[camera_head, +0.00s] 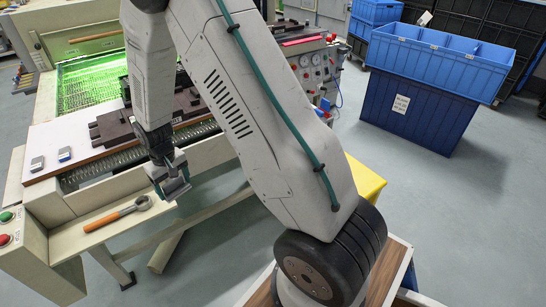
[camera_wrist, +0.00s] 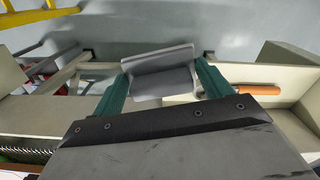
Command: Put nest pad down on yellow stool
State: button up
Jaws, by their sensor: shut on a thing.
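My gripper (camera_head: 171,176) has teal fingers and is shut on the nest pad, a grey block with a raised lip (camera_head: 177,188). It holds the pad above the front edge of the machine's bench. In the wrist view the pad (camera_wrist: 160,72) sits between the two teal fingers of my gripper (camera_wrist: 162,82). The yellow stool (camera_head: 366,181) shows as a yellow top to the right of my arm; the rest is hidden behind the arm. Yellow bars (camera_wrist: 38,17) show at the top left of the wrist view; I cannot tell whether they belong to the stool.
An orange-handled tool (camera_head: 118,213) lies on the beige ledge below my gripper. The printing machine bench (camera_head: 110,153) carries dark fixtures and two small grey blocks. Blue crates (camera_head: 420,110) stand at the back right. Grey floor is open on the right.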

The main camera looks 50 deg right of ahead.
aim_at(353, 169)
jog(key=z, duration=3.6)
jog(key=k, duration=1.4)
jog(key=u, duration=1.75)
jog(key=i, duration=1.5)
